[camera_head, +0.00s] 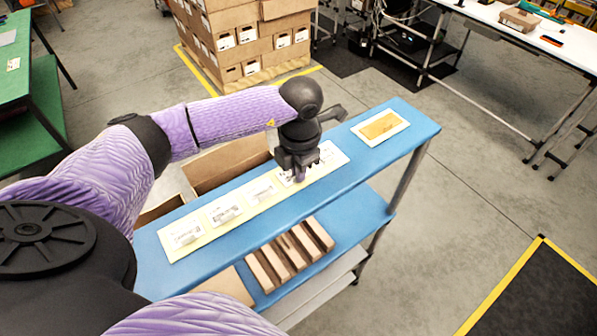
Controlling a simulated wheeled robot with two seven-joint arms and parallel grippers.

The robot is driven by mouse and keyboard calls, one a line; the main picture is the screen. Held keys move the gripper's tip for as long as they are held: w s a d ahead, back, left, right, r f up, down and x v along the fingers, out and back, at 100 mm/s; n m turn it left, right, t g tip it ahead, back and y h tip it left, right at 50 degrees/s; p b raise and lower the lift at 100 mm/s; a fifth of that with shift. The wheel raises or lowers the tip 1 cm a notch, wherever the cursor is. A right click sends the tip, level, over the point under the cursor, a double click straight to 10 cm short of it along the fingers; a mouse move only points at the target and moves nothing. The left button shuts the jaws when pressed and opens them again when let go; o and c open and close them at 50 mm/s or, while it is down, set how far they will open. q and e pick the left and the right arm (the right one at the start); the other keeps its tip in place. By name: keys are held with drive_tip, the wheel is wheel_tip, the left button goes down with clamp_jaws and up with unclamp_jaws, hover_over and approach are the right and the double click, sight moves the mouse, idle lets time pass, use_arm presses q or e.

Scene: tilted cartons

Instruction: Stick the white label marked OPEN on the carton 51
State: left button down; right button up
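My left gripper (299,176) points down over a pale yellow strip (205,248) on the blue shelf top. Several white labels lie along the strip, such as the nearest one (186,232), another (224,211) and a third (262,189). The gripper's tips are at a label further along, partly hidden behind the fingers. I cannot tell whether they touch it or grip it. The print is too small to read, so I cannot tell which label says OPEN. Brown open cartons (225,163) stand behind the shelf. No number 51 is readable. My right gripper is out of view.
An orange piece on a white card (380,126) lies at the shelf's right end. Wooden slats (290,255) lie on the lower level. Stacked boxes (250,42) stand on a pallet behind. A white table (540,40) is at the right. The floor between is clear.

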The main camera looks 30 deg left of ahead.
use_arm(q)
drive_tip(key=shift+r, duration=0.1)
wheel_tip(320, 180, up, 7)
drive_tip(key=p, duration=0.5)
idle(0.8)
drive_tip(key=shift+s+d, duration=0.1)
drive_tip(key=shift+d, duration=0.05)
